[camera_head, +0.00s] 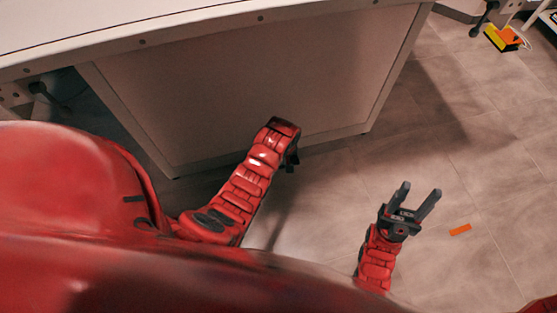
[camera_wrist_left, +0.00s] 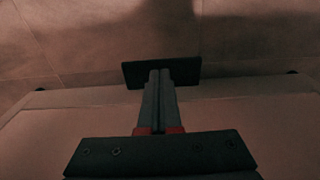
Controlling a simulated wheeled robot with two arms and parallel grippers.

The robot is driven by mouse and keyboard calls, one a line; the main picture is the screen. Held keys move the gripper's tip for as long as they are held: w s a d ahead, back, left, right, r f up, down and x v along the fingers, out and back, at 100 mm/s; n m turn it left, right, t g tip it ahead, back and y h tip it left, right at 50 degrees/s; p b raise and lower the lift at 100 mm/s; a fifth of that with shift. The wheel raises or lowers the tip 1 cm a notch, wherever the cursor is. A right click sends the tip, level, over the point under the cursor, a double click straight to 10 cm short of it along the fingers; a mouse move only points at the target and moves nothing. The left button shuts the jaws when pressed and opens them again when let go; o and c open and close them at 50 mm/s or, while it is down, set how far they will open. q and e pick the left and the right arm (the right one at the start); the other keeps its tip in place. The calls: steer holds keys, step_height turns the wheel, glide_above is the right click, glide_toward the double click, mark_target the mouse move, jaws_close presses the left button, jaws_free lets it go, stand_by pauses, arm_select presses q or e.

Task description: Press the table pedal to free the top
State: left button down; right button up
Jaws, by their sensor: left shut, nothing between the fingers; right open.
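The table (camera_head: 250,85) has a pale top edge and a big pale base panel that reaches close to the floor. A dark flat plate (camera_wrist_left: 130,73) lies at the fingertips in the left wrist view and looks like the pedal; I cannot tell whether the fingers touch it. My left gripper (camera_wrist_left: 160,80) is shut and empty, its fingers together and pointing at the plate. In the head view, my left gripper (camera_head: 291,161) is mostly hidden behind its wrist, low in front of the base panel. My right gripper (camera_head: 418,201) is open and empty above the floor, right of the table base.
A yellow and orange object (camera_head: 503,39) is at the far top right beside metal equipment. The floor (camera_head: 490,160) on the right is mostly clear. A dark cable (camera_head: 42,90) shows under the table's left end.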

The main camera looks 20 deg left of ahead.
arm_select(q)
step_height(320, 180, up, 6)
steer(key=p, duration=0.1)
steer(key=shift+s+d, duration=0.15)
steer(key=shift+s, duration=0.1)
steer(key=shift+s, duration=0.1)
stand_by(0.7)
